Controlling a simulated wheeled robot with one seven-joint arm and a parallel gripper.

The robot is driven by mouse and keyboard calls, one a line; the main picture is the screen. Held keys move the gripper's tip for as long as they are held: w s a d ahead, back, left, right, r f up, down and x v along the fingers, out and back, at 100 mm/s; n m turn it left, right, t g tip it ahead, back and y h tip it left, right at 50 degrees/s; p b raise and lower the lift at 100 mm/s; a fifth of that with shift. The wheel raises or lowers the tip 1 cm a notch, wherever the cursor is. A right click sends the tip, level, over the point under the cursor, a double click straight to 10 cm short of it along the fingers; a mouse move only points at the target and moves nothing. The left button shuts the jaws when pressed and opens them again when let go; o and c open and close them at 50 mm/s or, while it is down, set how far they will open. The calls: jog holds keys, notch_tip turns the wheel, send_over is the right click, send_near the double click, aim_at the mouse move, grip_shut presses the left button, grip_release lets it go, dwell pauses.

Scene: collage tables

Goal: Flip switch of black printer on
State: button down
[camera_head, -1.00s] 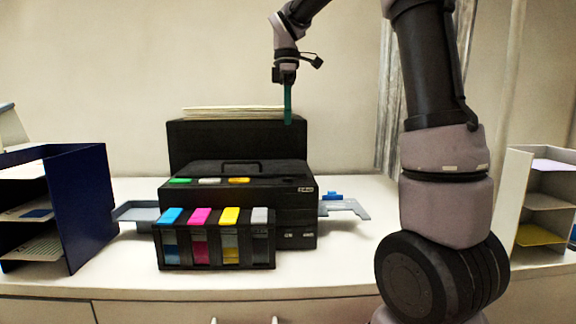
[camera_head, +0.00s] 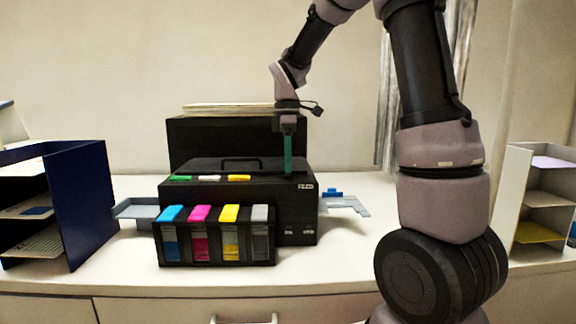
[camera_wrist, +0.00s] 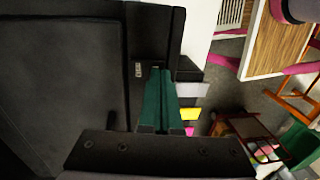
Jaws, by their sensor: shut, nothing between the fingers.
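The black printer (camera_head: 240,205) stands on the white counter, with a raised back part and coloured ink tanks along its front. Its top shows green, white and yellow marks and a small white-marked panel (camera_head: 305,187) at the right front; this panel also shows in the wrist view (camera_wrist: 138,70). My gripper (camera_head: 288,174) has green fingers, shut and empty, pointing down at the right side of the printer's top. In the wrist view its fingertips (camera_wrist: 157,72) are beside the small panel. I cannot tell whether they touch the printer. The switch itself is not clearly distinguishable.
A dark blue shelf holder (camera_head: 80,205) stands at the left and a white one (camera_head: 545,200) at the right. Grey trays stick out on both sides of the printer, the right one (camera_head: 345,204) with a blue piece. Papers (camera_head: 225,109) lie on the printer's raised back.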

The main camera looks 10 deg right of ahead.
jog(key=shift+f, duration=0.3)
jog(key=shift+s, duration=0.1)
jog(key=shift+s+f, duration=0.1)
jog(key=shift+f, duration=0.05)
dwell(0.4)
jog(key=shift+w+d+r, duration=0.15)
jog(key=shift+w+r, duration=0.1)
jog(key=shift+w, duration=0.55)
jog(key=shift+r, duration=0.1)
